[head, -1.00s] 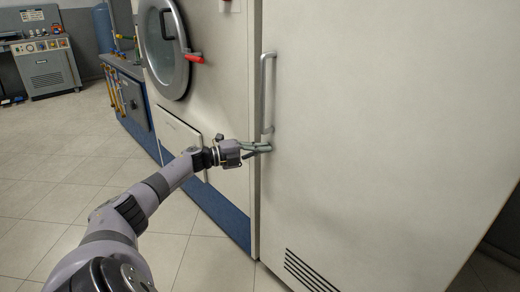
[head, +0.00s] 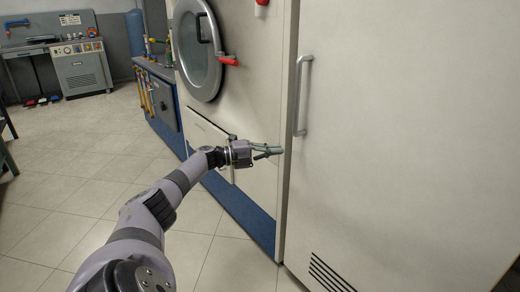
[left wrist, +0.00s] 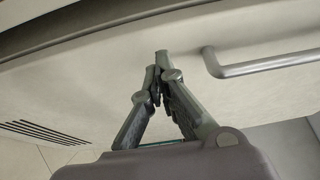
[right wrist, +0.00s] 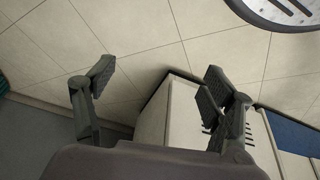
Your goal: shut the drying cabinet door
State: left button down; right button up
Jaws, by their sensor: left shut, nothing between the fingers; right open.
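The drying cabinet door (head: 410,130) is the large off-white panel filling the right of the head view. It has an upright metal bar handle (head: 301,95) near its left edge and a slotted vent low down. A dark seam runs along that edge; I cannot tell whether it is fully flush. My left gripper (head: 278,151) is shut and empty, left of and below the handle. In the left wrist view its closed tips (left wrist: 160,62) show against the door (left wrist: 100,85), beside the handle (left wrist: 265,67); contact is unclear. My right gripper (right wrist: 160,80) is open and empty, outside the head view.
A machine with a round glass door (head: 197,50) and red lever (head: 228,61) stands left of the cabinet. A blue cylinder (head: 135,32) and a grey workstation (head: 82,70) are farther back. Tiled floor (head: 70,165) is open at left.

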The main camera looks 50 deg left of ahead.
pick_arm(q)
jog(key=a+b, duration=0.1)
jog(key=s+a+b, duration=0.1)
jog(key=a+b, duration=0.2)
jog(key=a, duration=0.1)
jog(key=shift+s+a, duration=0.15)
jog(key=shift+s, duration=0.15)
pick_arm(e)
jog(key=w+a+r+t, duration=0.2)
jog(key=w+t, duration=0.1)
jog(key=w, duration=0.2)
jog(key=w+a+r+t+y, duration=0.1)
jog(key=w+t, duration=0.2)
jog(key=w, duration=0.3)
jog(key=shift+a+r+t+y, duration=0.3)
jog(key=shift+a+r+t, duration=0.05)
jog(key=shift+r+t, duration=0.05)
jog(key=shift+s, duration=0.1)
